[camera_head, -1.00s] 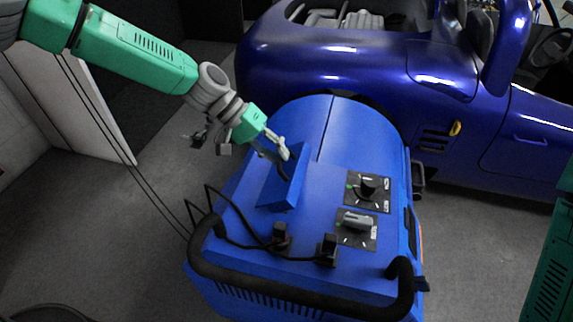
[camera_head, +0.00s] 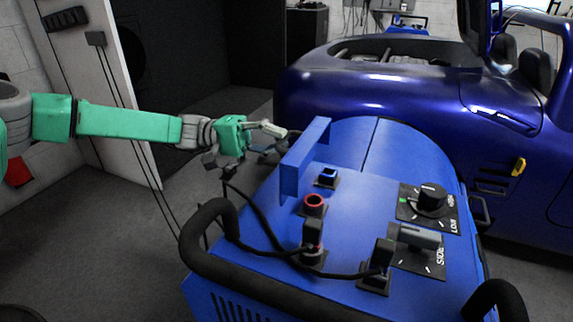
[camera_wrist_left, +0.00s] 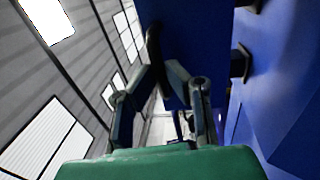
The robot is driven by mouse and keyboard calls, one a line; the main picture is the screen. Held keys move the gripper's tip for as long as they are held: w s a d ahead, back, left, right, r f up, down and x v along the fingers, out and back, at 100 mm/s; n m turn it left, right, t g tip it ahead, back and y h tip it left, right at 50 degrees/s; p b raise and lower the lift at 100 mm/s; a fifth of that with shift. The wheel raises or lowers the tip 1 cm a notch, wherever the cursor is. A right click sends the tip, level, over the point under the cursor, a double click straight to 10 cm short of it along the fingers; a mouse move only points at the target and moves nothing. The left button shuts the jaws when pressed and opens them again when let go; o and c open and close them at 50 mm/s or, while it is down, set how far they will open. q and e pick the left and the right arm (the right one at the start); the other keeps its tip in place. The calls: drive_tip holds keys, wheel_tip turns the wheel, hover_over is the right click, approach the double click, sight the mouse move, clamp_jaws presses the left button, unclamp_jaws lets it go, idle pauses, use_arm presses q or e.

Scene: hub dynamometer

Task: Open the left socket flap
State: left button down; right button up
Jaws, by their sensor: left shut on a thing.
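The blue left socket flap (camera_head: 306,160) stands raised on edge on the blue dynamometer (camera_head: 360,190). A blue socket (camera_head: 327,177) and a red-ringed socket (camera_head: 314,203) show uncovered beside it. My left gripper (camera_head: 277,138) comes in from the left, on the flap's outer side, and is shut on the flap's dark handle. In the left wrist view the fingers (camera_wrist_left: 166,72) close around the black curved handle (camera_wrist_left: 153,48) next to the flap (camera_wrist_left: 185,40); their exact contact is partly hidden. My right gripper is out of view.
Two black plugs with cables, one (camera_head: 313,245) near the red-ringed socket, stand on the top. Two knobs, one of them black (camera_head: 431,197), sit to the right. A black padded bar (camera_head: 215,250) edges the near side. A blue car (camera_head: 400,100) stands behind.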

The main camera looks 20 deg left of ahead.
use_arm(q)
drive_tip(key=a+f+h+b, duration=0.1)
drive_tip(key=b, duration=0.1)
drive_tip(key=shift+a+f+h+b, duration=0.1)
drive_tip(key=shift+f+h+b, duration=0.05)
drive_tip(key=shift+h+b, duration=0.25)
drive_tip(key=shift+a+f+b, duration=0.2)
drive_tip(key=shift+a+b, duration=0.1)
drive_tip(key=shift+b, duration=0.3)
drive_tip(key=c, duration=1.6)
unclamp_jaws()
drive_tip(key=v, duration=1.2)
drive_tip(key=shift+f, duration=0.1)
